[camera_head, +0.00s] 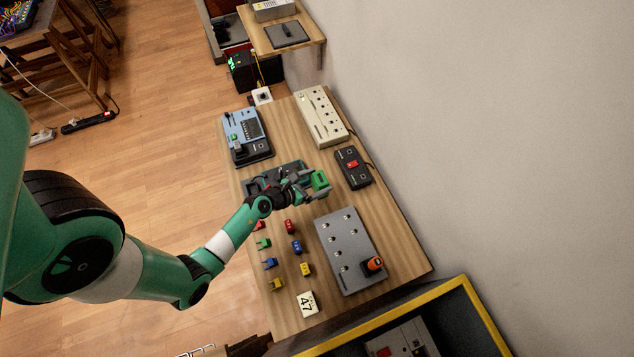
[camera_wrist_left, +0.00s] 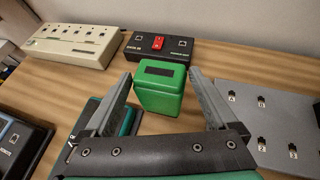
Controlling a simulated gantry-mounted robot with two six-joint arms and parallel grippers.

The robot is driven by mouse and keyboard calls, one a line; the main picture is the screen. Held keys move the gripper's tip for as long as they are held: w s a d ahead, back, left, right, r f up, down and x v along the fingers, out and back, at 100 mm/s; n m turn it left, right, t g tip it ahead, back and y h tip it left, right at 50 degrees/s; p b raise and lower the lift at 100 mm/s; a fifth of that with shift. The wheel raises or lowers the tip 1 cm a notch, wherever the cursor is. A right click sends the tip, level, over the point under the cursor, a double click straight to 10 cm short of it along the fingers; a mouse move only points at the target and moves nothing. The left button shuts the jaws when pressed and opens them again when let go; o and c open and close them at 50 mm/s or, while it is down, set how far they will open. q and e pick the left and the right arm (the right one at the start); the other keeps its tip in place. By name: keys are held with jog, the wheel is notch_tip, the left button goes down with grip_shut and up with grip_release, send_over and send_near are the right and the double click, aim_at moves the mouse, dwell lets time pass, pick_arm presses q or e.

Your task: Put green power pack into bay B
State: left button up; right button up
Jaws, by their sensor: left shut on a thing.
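The green power pack (camera_head: 321,181) is a green block with a dark patch on its top. My left gripper (camera_head: 308,182) is shut on it over the middle of the table. In the left wrist view the green power pack (camera_wrist_left: 163,90) stands upright between the two fingers of my left gripper (camera_wrist_left: 160,76). A dark tray (camera_head: 262,183), partly hidden by my gripper, lies under and to the left of it. I cannot make out a bay marked B in that tray. My right gripper is not in view.
A grey panel (camera_head: 332,238) with several sockets and an orange-topped plug (camera_head: 373,265) lies nearer. A black box with a red switch (camera_head: 352,164), a cream strip (camera_head: 322,115) and a blue device (camera_head: 246,132) stand around. Several small coloured connectors (camera_head: 297,246) lie left of the panel.

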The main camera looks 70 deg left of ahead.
aim_at(315, 186)
pick_arm(q)
jog(key=f+b, duration=0.1)
jog(key=f, duration=0.1)
jog(key=f+b, duration=0.1)
jog(key=shift+w+a+f+b, duration=0.2)
jog(key=shift+a+f+b, duration=0.05)
jog(key=shift+f+b, duration=0.05)
jog(key=shift+r, duration=0.1)
jog(key=o, duration=1.5)
jog(key=shift+f, duration=0.2)
